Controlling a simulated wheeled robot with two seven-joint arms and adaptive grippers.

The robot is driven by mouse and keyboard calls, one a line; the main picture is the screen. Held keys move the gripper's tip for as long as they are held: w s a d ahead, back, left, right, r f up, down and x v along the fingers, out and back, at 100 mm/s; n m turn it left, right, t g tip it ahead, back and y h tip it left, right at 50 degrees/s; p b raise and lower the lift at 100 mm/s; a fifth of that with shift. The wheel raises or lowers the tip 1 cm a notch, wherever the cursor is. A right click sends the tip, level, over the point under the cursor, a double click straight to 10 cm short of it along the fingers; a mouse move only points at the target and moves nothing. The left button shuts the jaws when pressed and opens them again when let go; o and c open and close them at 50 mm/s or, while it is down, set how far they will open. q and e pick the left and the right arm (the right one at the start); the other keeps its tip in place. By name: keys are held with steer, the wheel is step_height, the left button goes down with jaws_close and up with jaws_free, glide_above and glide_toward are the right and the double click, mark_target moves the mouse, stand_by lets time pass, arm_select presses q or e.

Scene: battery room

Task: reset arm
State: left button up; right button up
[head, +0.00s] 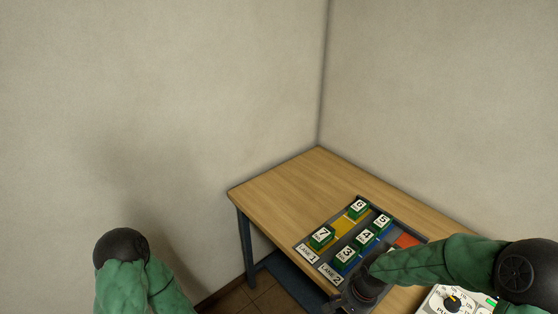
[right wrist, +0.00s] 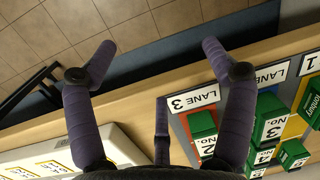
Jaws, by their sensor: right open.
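My right arm comes in from the right in the head view, with its dark right gripper (head: 350,297) low at the front edge of the table, partly cut off by the frame. In the right wrist view the purple-grey fingers of this gripper (right wrist: 158,50) are spread open with nothing between them. They hang over the table edge beside the LANE 3 label (right wrist: 195,101). My left arm shows only as a green bent link with a black joint at the lower left of the head view; its gripper is out of frame.
A wooden table (head: 275,190) stands in the room corner. On it is a lane tray (head: 336,227) with several green numbered batteries (head: 321,237). My right arm hides part of the tray. A white device with a dial (head: 440,300) sits at the right. The table's far left is clear.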

steer(key=s+a+f+n, duration=0.1)
steer(key=s+a+f, duration=0.2)
steer(key=f, duration=0.4)
steer(key=s+a+f+n+y+b, duration=0.1)
steer(key=s+a+f+n, duration=0.1)
steer(key=f, duration=0.5)
steer(key=s+a+f+n+y+b, duration=0.1)
steer(key=s+a+f+n, duration=0.1)
steer(key=s+a+f, duration=0.2)
step_height(320, 180, down, 3)
steer(key=shift+s+f+t, duration=0.1)
steer(key=shift+s+t, duration=0.2)
steer(key=shift+s, duration=0.45)
